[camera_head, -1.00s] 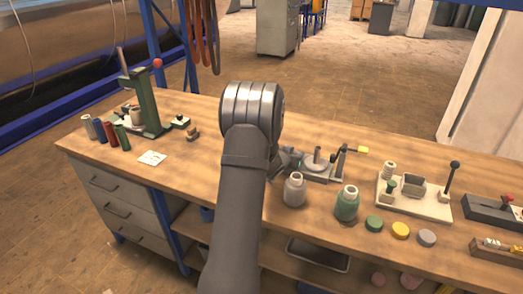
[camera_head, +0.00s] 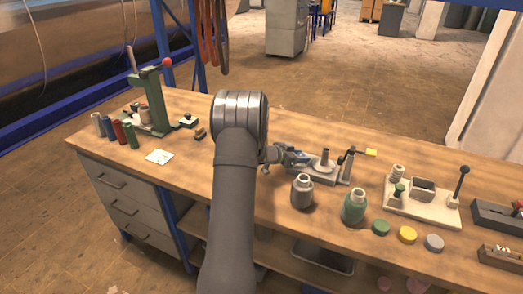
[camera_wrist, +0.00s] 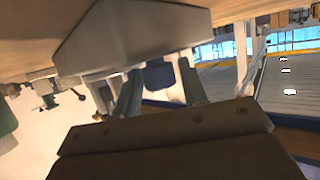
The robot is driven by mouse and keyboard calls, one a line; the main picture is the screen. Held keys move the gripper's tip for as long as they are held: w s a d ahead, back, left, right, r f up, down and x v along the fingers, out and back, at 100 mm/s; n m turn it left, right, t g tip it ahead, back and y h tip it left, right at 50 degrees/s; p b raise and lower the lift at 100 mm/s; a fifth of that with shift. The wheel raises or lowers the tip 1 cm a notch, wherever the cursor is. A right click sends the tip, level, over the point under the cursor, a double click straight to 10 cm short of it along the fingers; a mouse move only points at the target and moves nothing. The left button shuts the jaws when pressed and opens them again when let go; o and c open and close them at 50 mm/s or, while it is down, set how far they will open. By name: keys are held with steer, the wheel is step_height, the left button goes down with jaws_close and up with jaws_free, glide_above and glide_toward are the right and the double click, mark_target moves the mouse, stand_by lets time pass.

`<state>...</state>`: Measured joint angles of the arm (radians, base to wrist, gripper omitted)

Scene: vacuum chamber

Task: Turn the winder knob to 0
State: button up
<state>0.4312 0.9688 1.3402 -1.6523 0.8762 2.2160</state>
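The winder (camera_head: 322,175) is most likely the grey-based device with an upright spindle and a crank arm with a yellow end, near the middle of the bench. My gripper (camera_head: 291,156) is at its left end, low over the bench. No knob or marking can be made out; the gripper may hide it. In the wrist view, the two fingers of my gripper (camera_wrist: 161,92) stand apart with a gap between them. A large grey block (camera_wrist: 140,35) is close beyond them. A dark blue patch (camera_wrist: 163,75) shows between the fingers; I cannot tell what it is.
A grey jar (camera_head: 302,192) and a green jar (camera_head: 354,207) stand in front of the winder. A cream fixture (camera_head: 425,208) with a lever is to the right. A green press (camera_head: 155,105) and several coloured cylinders are at the left. Bench space between press and gripper is mostly clear.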

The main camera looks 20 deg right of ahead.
steer(key=v, duration=1.7)
steer(key=shift+s+d+n+t+y, duration=1.3)
steer(key=shift+s+d+n+t, duration=0.55)
steer(key=shift+s+n+t, duration=1.75)
steer(key=shift+m+g, duration=0.3)
steer(key=shift+m, duration=0.3)
steer(key=x, duration=1.7)
steer(key=shift+s+f, duration=0.1)
steer(key=shift+f, duration=0.05)
steer(key=shift+g, duration=0.3)
steer(key=shift+m+h, duration=0.3)
steer(key=shift+m, duration=0.2)
steer(key=shift+g, duration=0.4)
